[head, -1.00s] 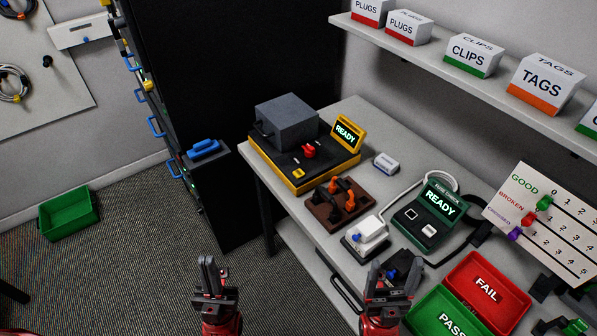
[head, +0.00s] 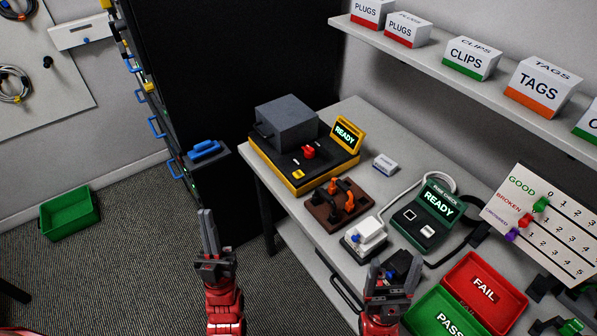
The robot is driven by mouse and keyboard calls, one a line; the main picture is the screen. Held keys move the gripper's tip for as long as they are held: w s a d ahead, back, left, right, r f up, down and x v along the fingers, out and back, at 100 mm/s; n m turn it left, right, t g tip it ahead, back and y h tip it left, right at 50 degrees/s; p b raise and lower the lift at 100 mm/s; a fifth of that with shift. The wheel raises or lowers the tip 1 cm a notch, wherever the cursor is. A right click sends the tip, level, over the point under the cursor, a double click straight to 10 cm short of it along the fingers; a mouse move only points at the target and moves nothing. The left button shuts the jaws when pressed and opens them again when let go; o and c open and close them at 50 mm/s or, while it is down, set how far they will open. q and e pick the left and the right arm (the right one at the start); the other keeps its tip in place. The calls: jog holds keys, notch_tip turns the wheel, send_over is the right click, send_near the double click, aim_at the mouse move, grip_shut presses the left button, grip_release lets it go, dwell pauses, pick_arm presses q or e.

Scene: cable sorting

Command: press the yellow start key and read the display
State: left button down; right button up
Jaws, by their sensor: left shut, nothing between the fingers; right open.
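The yellow start key (head: 298,175) is a small yellow button on the black top of the yellow-edged tester (head: 318,171), at the back left of the table. The tester's yellow-framed display (head: 346,135) reads READY in green. A red knob (head: 309,152) sits between them, beside a large grey box-shaped cover. My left gripper (head: 207,213) points up over the floor, left of the table and apart from the tester; its fingers are together and empty. My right gripper (head: 390,265) is at the table's front edge with its fingers apart.
Red FAIL (head: 485,283) and green PASS (head: 445,316) trays lie front right. A dark cabinet stands behind left.

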pick_arm(q)
jog(key=w+a+f+n+g+p, duration=0.1)
jog(key=w+f+n+g+p, duration=0.2)
jog(key=w, duration=0.7)
jog(key=w+a+f+n+g, duration=0.15)
jog(key=w+n+g, duration=0.3)
jog(key=w, duration=0.55)
jog(key=w+f+n+g+p, duration=0.2)
jog(key=w+f+n+g, duration=0.15)
jog(key=w, duration=0.55)
jog(key=w+d+n+g+h+p, duration=0.2)
jog(key=w+d+g+h+p, duration=0.1)
jog(key=w+d+g+h, duration=0.6)
jog(key=s+d+r+g+h+p, duration=0.1)
jog(key=s+d+r+g+h, duration=0.1)
jog(key=s+d, duration=0.7)
jog(key=r+g, duration=0.1)
jog(key=g, duration=0.1)
jog(key=shift+d+g+h+p, duration=0.3)
jog(key=shift+d+h, duration=0.1)
jog(key=shift+f, duration=0.1)
